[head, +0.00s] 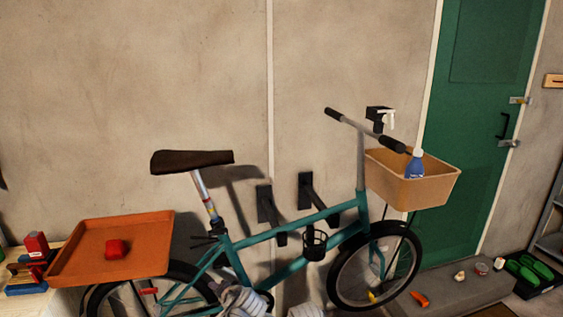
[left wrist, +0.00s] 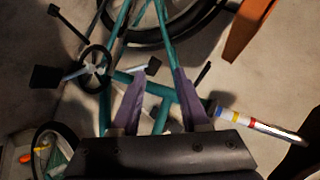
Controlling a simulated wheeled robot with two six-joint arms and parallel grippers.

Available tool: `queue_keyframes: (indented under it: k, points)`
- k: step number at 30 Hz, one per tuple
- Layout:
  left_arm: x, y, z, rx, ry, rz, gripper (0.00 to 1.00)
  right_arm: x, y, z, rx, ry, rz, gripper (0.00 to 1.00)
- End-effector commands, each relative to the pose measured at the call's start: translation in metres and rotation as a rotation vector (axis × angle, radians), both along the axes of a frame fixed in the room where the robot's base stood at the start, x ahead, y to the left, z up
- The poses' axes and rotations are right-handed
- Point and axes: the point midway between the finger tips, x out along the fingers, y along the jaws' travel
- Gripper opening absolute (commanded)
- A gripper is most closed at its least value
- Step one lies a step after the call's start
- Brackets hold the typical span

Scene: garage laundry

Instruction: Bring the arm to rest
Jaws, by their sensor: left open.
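My left gripper (left wrist: 160,90) shows in the left wrist view, its two purple fingers apart with nothing held between them. Behind the fingers is the teal frame of a bicycle (left wrist: 122,22); I cannot tell whether they touch it. The same bicycle (head: 290,268) stands against the wall in the head view. Pale, partly cropped shapes at the bottom of the head view may be my arm parts. I cannot make out any gripper's fingers there. My right gripper is not in view.
An orange tray (head: 72,268) over the rear wheel carries a red object (head: 117,249). A tan basket (head: 440,190) at the handlebar holds a blue bottle (head: 414,166). Black wall brackets (head: 266,206) jut out behind the frame. Small items and a green-filled case (head: 530,270) lie at right.

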Motion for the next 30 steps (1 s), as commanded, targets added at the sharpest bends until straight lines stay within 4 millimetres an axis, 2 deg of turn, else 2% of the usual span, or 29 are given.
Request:
queue_keyframes:
  k: [1, 3, 6, 9, 12, 15, 18, 30]
  points:
    - [-0.022, -0.014, -0.004, -0.088, 0.084, 0.043, 0.45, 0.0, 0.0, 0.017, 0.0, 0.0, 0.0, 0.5]
    - [-0.054, -0.037, -0.022, -0.21, 0.218, 0.099, 0.45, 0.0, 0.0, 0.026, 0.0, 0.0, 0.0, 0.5]
    - [-0.1, -0.071, -0.038, -0.35, 0.408, 0.149, 0.45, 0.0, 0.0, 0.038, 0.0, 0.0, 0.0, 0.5]
    - [-0.138, -0.099, -0.044, -0.444, 0.564, 0.174, 0.45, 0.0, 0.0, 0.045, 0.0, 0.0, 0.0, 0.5]
    - [-0.164, -0.119, -0.045, -0.501, 0.672, 0.182, 0.45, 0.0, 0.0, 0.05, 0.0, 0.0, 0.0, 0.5]
    - [-0.178, -0.129, -0.045, -0.528, 0.732, 0.185, 0.45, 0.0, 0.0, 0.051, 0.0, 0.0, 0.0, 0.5]
    - [-0.183, -0.132, -0.045, -0.539, 0.754, 0.186, 0.45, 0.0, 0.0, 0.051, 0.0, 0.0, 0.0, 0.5]
    - [-0.183, -0.132, -0.045, -0.54, 0.755, 0.187, 0.45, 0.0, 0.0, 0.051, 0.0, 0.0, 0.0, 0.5]
